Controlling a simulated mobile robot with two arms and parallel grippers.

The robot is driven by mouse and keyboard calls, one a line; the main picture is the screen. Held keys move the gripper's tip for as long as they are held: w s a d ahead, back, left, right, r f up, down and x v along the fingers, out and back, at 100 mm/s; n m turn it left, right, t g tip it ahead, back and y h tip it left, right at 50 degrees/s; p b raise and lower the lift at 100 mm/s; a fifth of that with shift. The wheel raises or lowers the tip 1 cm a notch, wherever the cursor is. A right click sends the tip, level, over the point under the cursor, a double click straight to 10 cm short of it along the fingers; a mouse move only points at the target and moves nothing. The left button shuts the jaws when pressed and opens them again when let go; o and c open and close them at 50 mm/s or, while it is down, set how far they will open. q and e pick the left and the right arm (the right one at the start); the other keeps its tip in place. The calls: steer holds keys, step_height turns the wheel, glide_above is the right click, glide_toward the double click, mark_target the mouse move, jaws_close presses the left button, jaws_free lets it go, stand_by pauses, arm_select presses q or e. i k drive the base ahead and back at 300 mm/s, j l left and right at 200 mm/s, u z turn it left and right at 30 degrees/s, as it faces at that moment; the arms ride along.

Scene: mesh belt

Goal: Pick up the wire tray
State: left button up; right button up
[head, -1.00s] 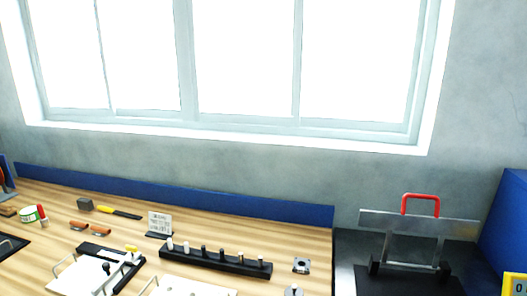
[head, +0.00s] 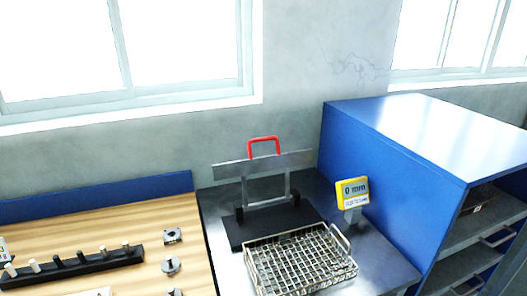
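The wire tray (head: 256,279) is a shallow metal mesh basket with a raised handle at its right end. It stands on a dark metal surface at the lower middle of the head view, in front of a black plate. Its grid looks empty. Its front edge is close to the bottom of the picture. Neither of my grippers is in view.
Behind the tray stands a metal frame (head: 262,165) with a red handle. A yellow display (head: 352,192) reading 0 mm is at its right. A blue cabinet (head: 365,160) with shelves borders the right side. A wooden bench (head: 70,223) with a black peg rack (head: 75,267) lies left.

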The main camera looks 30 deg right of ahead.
mark_target(282, 236)
steer(key=z, duration=1.3)
